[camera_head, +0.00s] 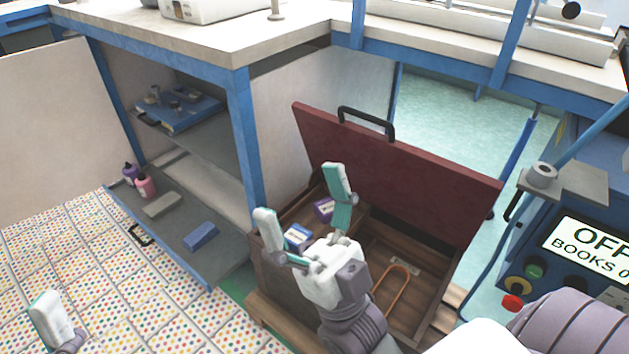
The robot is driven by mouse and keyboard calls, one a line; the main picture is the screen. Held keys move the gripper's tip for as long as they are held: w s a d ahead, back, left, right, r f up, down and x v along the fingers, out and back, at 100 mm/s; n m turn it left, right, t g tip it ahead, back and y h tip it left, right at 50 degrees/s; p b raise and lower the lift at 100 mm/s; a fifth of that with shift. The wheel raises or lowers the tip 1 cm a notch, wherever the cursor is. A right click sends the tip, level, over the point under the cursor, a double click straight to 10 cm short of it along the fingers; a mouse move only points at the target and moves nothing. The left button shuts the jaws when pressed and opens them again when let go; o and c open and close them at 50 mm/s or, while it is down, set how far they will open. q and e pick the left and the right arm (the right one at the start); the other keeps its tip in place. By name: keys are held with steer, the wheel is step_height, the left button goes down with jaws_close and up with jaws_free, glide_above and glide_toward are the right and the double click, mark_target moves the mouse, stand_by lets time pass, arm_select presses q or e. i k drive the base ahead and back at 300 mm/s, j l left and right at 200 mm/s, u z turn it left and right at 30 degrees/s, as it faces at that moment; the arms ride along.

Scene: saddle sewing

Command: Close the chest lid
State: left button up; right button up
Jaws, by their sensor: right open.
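The wooden chest (277,272) stands open on the floor in the middle of the view. Its dark red lid (400,175) is tilted up at the back, with a black handle (366,121) on its upper edge. My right gripper (301,197) is open over the left part of the chest, its fingers spread and nothing between them. One fingertip shows in front of the lid; I cannot tell whether it touches. My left gripper (52,318) shows only partly at the lower left corner, far from the chest.
Small boxes (298,237) and an orange loop (392,290) lie in the chest. A blue-framed workbench (245,130) stands close behind and left, with a pulled-out lower shelf (205,262). A machine with an OFF display (590,248) stands at right. Patterned floor is clear at lower left.

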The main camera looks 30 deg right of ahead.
mark_target(447, 199)
steer(key=z, duration=1.25)
steer(key=l+u, duration=0.2)
steer(key=k+l, duration=0.05)
steer(key=l, duration=0.05)
